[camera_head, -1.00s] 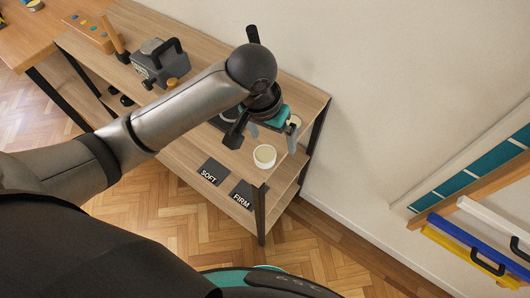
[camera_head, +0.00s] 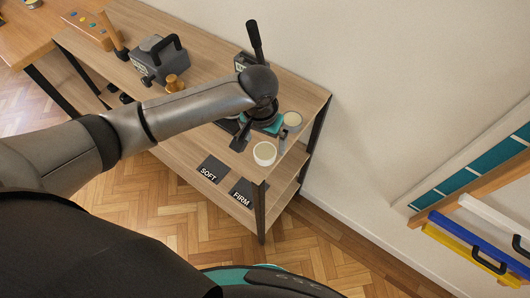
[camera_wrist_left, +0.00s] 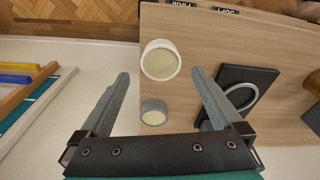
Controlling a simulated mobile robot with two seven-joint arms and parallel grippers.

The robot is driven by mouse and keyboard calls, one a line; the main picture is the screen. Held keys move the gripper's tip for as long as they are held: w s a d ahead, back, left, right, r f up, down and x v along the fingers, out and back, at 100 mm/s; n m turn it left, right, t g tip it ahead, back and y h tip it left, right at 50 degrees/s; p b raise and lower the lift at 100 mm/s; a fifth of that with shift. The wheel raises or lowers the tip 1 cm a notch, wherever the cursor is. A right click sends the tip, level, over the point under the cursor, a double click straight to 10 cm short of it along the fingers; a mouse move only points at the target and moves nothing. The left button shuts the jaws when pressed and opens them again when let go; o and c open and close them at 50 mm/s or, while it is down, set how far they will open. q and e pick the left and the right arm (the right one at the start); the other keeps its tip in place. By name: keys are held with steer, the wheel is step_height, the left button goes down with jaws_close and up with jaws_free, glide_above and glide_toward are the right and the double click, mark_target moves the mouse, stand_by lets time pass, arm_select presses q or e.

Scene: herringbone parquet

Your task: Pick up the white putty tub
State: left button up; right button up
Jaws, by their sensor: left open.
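The white putty tub (camera_head: 265,153) is a round white pot with a pale cream top, upright near the right front corner of the wooden shelf unit's top. In the left wrist view the white tub (camera_wrist_left: 161,76) appears just past and between the fingertips. My left gripper (camera_head: 262,141) is open and empty, with its fingers spread close behind the tub. In the left wrist view the left gripper (camera_wrist_left: 160,73) shows both fingers apart. A smaller grey tub with a cream top (camera_wrist_left: 154,117) appears between the fingers there. My right gripper is not in view.
The same grey tub (camera_head: 292,120) stands behind the white one. A dark plate with a pale ring (camera_wrist_left: 245,92) lies beside them. A grey box with a black handle (camera_head: 158,57) stands farther left. SOFT (camera_head: 213,170) and FIRM (camera_head: 243,192) labels are near the front edge.

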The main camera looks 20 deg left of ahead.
mark_target(265, 151)
arm_select(q)
steer(key=f, duration=0.5)
steer(key=shift+w, duration=0.2)
steer(key=shift+c, duration=0.2)
steer(key=c, duration=1.3)
steer(key=shift+c, duration=0.2)
steer(key=shift+r, duration=0.1)
